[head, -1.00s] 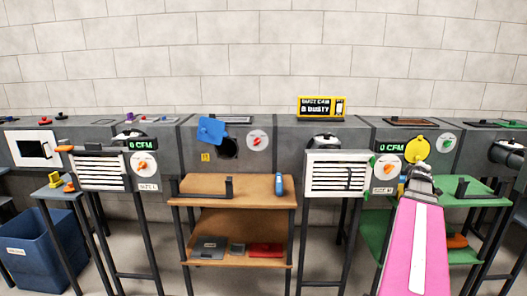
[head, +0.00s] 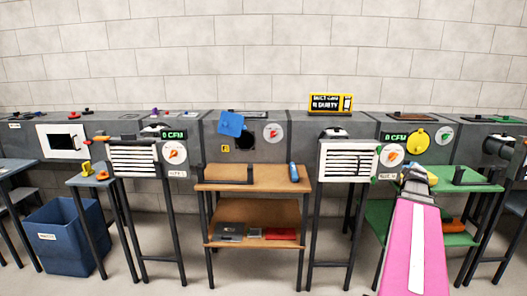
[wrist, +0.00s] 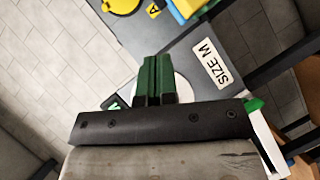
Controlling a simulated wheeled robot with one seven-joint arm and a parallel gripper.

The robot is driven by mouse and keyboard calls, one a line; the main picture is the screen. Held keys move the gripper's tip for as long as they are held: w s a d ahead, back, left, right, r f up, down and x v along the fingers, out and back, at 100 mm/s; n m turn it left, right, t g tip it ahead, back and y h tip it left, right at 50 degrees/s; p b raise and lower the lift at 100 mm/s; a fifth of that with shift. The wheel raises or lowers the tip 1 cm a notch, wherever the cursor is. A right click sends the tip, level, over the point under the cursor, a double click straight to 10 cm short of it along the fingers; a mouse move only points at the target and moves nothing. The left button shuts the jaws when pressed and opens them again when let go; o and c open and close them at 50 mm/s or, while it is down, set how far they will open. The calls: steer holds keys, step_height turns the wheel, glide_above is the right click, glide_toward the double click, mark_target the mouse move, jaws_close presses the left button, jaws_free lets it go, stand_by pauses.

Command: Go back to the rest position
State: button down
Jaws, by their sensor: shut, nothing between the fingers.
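My gripper shows in the wrist view, its two green fingers (wrist: 157,80) pressed together with nothing between them. They lie in front of a grey duct face with a "SIZE M" label (wrist: 211,64) beside them. In the head view my pink arm (head: 416,240) reaches from the bottom edge toward the duct row at right. Its end is near the "SIZE M" duct unit, left of the yellow round cover (head: 418,139). The fingers are too small to make out there. Whether they touch the duct cannot be told.
A wooden shelf table (head: 253,177) stands in the middle with a blue cylinder (head: 293,172) on top. A green table (head: 473,180) is at right, close to my arm. A blue bin (head: 66,238) stands at left. The floor in front is clear.

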steer(key=s+a+f+m+g+y, duration=0.1)
steer(key=a+f+m+g+y, duration=0.15)
steer(key=a+f, duration=0.75)
steer(key=s+a+f+m+g+y, duration=0.1)
steer(key=a+f+g+y, duration=0.2)
steer(key=a+f, duration=0.75)
steer(key=s+a+f+m+g+y, duration=0.1)
steer(key=s+a+f+g, duration=0.2)
steer(key=s+a, duration=0.4)
steer(key=s+a+f+m+g+y, duration=0.1)
steer(key=s+a+f+g, duration=0.3)
steer(key=a, duration=1.2)
steer(key=s+m, duration=0.1)
steer(key=s, duration=0.3)
steer(key=shift+a+f, duration=0.2)
steer(key=shift+m, duration=0.25)
